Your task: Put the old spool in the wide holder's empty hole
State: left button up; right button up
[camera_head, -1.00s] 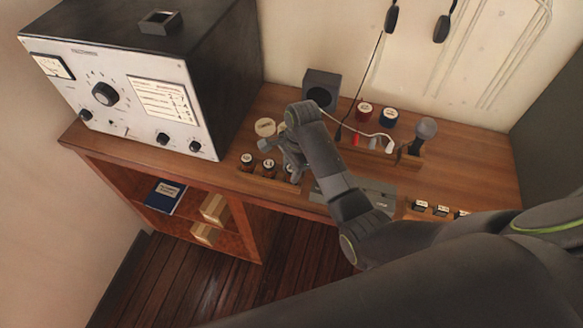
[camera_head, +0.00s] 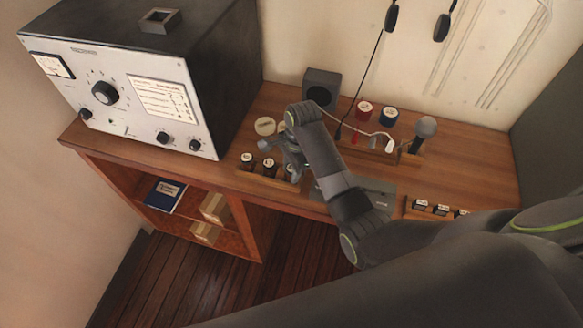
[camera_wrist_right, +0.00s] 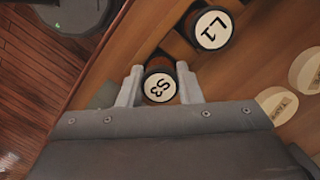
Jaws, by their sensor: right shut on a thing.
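My right gripper (camera_head: 289,166) is over the left part of the bench, at the right end of a row of dark spools (camera_head: 268,164) with white tops in a low wooden holder (camera_head: 262,180). I cannot tell whether the S3 spool is seated or held above the holder, nor which spool is the old one. The holder's holes are mostly hidden. My left gripper is not in view.
A cream-topped round thing (camera_head: 265,126) stands behind the holder. Red (camera_head: 365,108) and blue (camera_head: 388,116) cans, a microphone (camera_head: 426,128) and a dark box (camera_head: 321,89) stand farther back. A second holder (camera_head: 435,212) is at the right front. A large radio (camera_head: 125,95) fills the left.

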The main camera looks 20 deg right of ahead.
dwell(0.7)
jog(key=o, duration=1.1)
jog(key=shift+c, duration=0.2)
